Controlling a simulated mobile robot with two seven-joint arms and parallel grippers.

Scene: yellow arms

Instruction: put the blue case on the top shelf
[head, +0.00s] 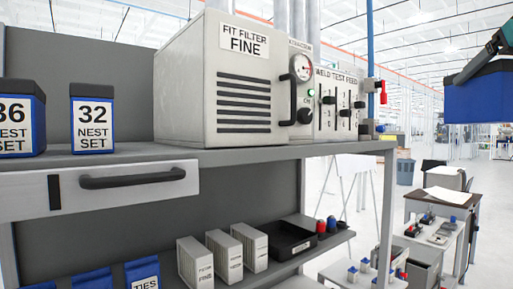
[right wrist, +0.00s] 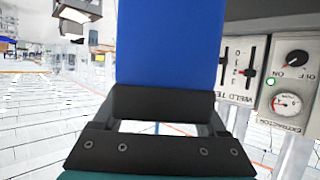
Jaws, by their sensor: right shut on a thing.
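The blue case (head: 478,100) hangs at the right edge of the head view, with a dark top and blue sides. My right gripper (head: 484,58) is shut on it from above. In the right wrist view, the blue case (right wrist: 170,42) stands out beyond the dark gripper (right wrist: 150,150), with its black handle part near the jaws. The top shelf (head: 250,154) is a grey board at left and middle, well to the left of the held case. My left gripper is not in view.
Two blue-and-black nest-set cases, 36 (head: 18,118) and 32 (head: 92,118), stand on the top shelf. A gap separates the 32 case from the large filter box (head: 215,85). A weld test panel (head: 340,102) stands at the shelf's right end. A drawer (head: 120,188) hangs below.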

